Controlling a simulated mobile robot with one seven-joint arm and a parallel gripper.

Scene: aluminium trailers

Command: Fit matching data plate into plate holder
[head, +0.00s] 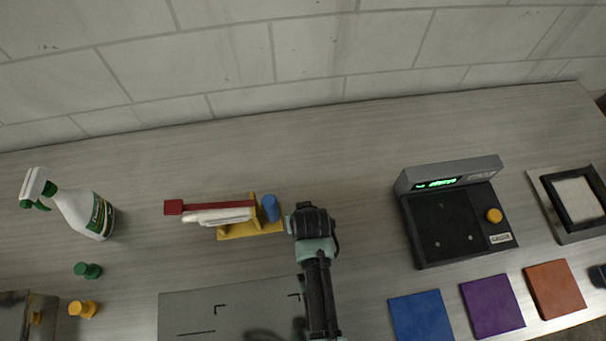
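Flat square plates lie at the lower right: a blue plate (421,316), a purple plate (492,306) and an orange plate (555,289). Farther right, a square black frame (547,204) with a pale centre sits on a grey base; it may be the plate holder, but I cannot tell for sure. My dark and teal arm reaches up from the bottom centre, left of the plates. No gripper fingers show, so their opening and anything in them are hidden.
A grey device (447,230) with a green display and yellow button stands above the plates. A yellow stand (250,229) with red and white tools is left of my arm. A spray bottle (78,211) and green and yellow knobs (82,309) are far left. Table centre-right is clear.

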